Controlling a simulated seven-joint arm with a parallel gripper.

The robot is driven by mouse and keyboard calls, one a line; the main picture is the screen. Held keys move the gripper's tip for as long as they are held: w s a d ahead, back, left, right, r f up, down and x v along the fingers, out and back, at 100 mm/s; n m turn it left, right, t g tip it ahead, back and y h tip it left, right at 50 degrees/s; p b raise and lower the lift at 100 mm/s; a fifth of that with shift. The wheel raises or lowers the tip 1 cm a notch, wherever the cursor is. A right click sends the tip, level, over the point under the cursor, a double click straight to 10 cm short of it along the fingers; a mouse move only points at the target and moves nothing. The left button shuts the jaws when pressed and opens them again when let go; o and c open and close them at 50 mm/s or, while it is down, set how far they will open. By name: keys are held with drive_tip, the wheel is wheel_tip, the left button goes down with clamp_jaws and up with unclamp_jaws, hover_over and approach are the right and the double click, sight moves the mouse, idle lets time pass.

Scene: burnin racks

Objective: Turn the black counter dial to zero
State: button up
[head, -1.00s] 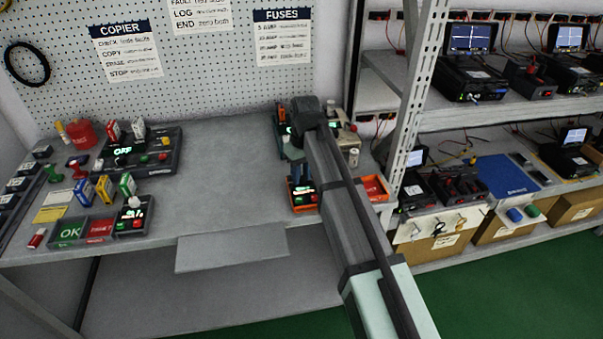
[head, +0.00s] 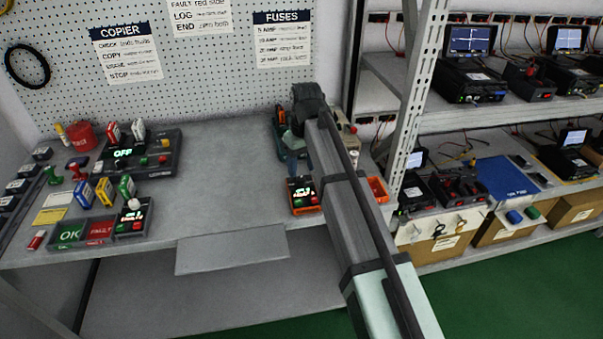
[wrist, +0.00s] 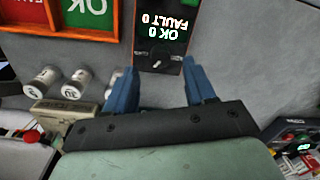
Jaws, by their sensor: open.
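The black counter (wrist: 160,30) is upside down in the wrist view, and its lit display reads OK 0 and FAULT 0. Its black dial (wrist: 156,64) with a small pale mark sits below the display. My gripper (wrist: 160,68) is open, with its blue fingers on either side of the dial's line and apart from each other; I cannot tell if either touches it. In the head view the counter (head: 303,198) stands on the bench, with my gripper (head: 296,168) just behind and above it.
An orange-rimmed tray (wrist: 116,28) with green OK and red FAULT sections adjoins the counter. Another counter (head: 130,228) and a copier box (head: 160,160) stand at left. The bench middle is clear.

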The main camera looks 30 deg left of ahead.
sight(304, 178)
wheel_tip(304, 178, up, 10)
drive_tip(key=shift+w, duration=0.25)
drive_tip(key=shift+d+f, duration=0.1)
idle(0.5)
drive_tip(key=s+d+f+m+g+h, duration=0.15)
drive_tip(key=s+d+f+m, duration=0.35)
drive_tip(key=d+f, duration=1.6)
drive_tip(key=s+d+f+m+g, duration=0.25)
drive_tip(key=d+f+m, duration=0.45)
drive_tip(key=d+f, duration=1.35)
drive_tip(key=s+d+f, duration=0.5)
drive_tip(key=s+f, duration=0.2)
drive_tip(key=s+d+f+g+y, duration=0.1)
drive_tip(key=s+d+f, duration=0.3)
drive_tip(key=s+f, duration=0.3)
drive_tip(key=s+d+f+m+g, duration=0.1)
drive_tip(key=s+d+f, duration=0.4)
drive_tip(key=s+f, duration=0.2)
drive_tip(key=shift+s+d+f, duration=0.3)
drive_tip(key=shift+s, duration=0.85)
